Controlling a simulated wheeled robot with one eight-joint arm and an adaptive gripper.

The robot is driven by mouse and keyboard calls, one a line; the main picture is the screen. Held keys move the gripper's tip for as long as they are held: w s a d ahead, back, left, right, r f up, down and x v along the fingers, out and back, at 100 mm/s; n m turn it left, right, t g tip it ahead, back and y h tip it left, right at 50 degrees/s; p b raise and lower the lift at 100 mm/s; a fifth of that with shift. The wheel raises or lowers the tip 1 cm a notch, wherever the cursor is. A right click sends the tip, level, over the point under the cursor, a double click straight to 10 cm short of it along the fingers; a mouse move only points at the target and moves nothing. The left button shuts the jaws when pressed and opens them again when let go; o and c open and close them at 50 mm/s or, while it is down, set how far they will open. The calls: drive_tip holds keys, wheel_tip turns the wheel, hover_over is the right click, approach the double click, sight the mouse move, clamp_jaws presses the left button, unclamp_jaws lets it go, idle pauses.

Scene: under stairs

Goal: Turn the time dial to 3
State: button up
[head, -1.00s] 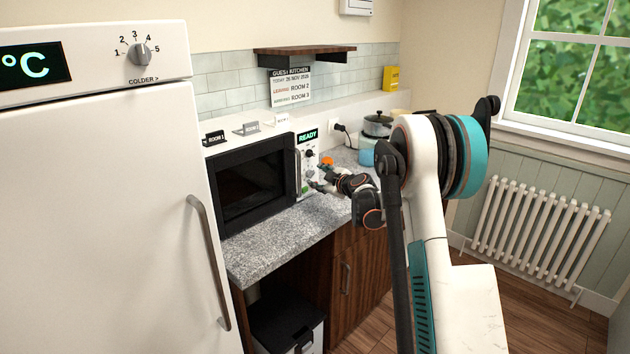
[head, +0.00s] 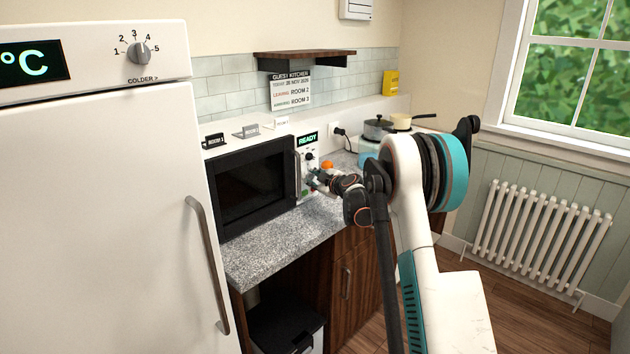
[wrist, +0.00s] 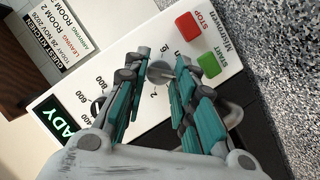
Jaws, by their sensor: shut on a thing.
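The microwave (head: 252,187) stands on the counter with its door shut. Its white control panel (wrist: 130,63) fills the middle of the wrist view. The time dial (wrist: 160,72) is a round grey knob, with a few printed marks beside it, a "2" among them. My gripper (wrist: 166,75) is shut on this dial, with a teal finger on each side. In the head view my gripper (head: 312,178) is at the panel. Which number the dial points to cannot be told; the fingers hide part of its scale.
The red STOP button (wrist: 188,26) and green START button (wrist: 208,64) lie beyond the dial. A power dial (wrist: 97,106) is beside the left finger. The green READY display (head: 307,139) is lit. The fridge (head: 95,220) stands at left. The counter front (head: 262,247) is clear.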

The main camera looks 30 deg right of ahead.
drive_tip(key=shift+m, duration=0.3)
drive_tip(key=shift+d+r+m+g+y+p, duration=0.15)
drive_tip(key=shift+m+g+y+p, duration=0.4)
drive_tip(key=shift+m+p, duration=0.35)
drive_tip(key=m+y, duration=0.1)
drive_tip(key=m, duration=0.1)
drive_tip(key=shift+w+d+m+g+y+p, duration=0.1)
drive_tip(key=shift+d+m+g+y+p, duration=0.05)
drive_tip(key=shift+m+g+y+p, duration=0.2)
drive_tip(key=m+y, duration=0.1)
drive_tip(key=m, duration=0.1)
drive_tip(key=m+g+y, duration=0.1)
drive_tip(key=m, duration=0.1)
drive_tip(key=shift+d+y, duration=0.2)
drive_tip(key=shift+y, duration=0.2)
drive_tip(key=shift+w+d+f+m+t+y+b, duration=0.1)
drive_tip(key=shift+f+m+t+y+b, duration=0.15)
drive_tip(key=shift+m+y, duration=1.05)
drive_tip(key=shift+d+f+m+t+y+b, duration=0.15)
drive_tip(key=shift+m+y+b, duration=0.3)
drive_tip(key=shift+m, duration=1.7)
drive_tip(key=shift+w+f+m+t+y+b, duration=0.1)
drive_tip(key=shift+m+t+y+b, duration=0.1)
drive_tip(key=shift+m+y, duration=1.15)
drive_tip(key=shift+m+h, duration=0.4)
drive_tip(key=shift+m, duration=0.15)
